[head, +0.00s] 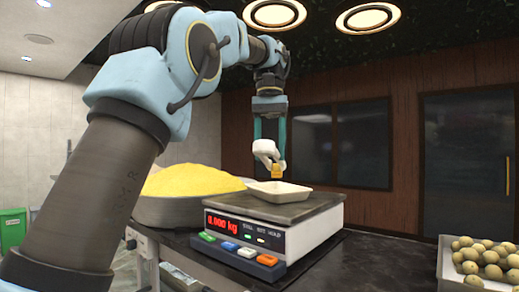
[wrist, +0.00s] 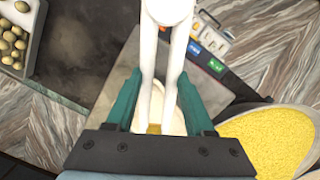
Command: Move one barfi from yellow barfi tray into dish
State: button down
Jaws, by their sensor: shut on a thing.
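My gripper (head: 270,141) is shut on a white tongs-like tool (head: 265,150), which hangs between its teal fingers. A small yellow barfi (head: 279,170) is at the tool's lower end, above the dish and apart from it. The white, shallow dish (head: 264,190) sits on the scale's plate and looks empty from here. In the wrist view, the tool's two white arms (wrist: 166,15) run between my fingers, and a bit of the yellow barfi (wrist: 153,129) shows between them. The yellow barfi tray cannot be made out in either view.
The scale (head: 250,243) stands on the dark counter and reads 0.000 kg. A wide bowl (head: 165,211) heaped with yellow grains stands left of it. A tray (head: 452,265) of round, pale balls is at the far right. Dark counter between scale and tray is clear.

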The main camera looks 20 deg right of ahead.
jog(key=shift+w+f, duration=0.2)
jog(key=shift+f, duration=2.05)
jog(key=c, duration=0.6)
grip_release()
jog(key=shift+r, duration=0.1)
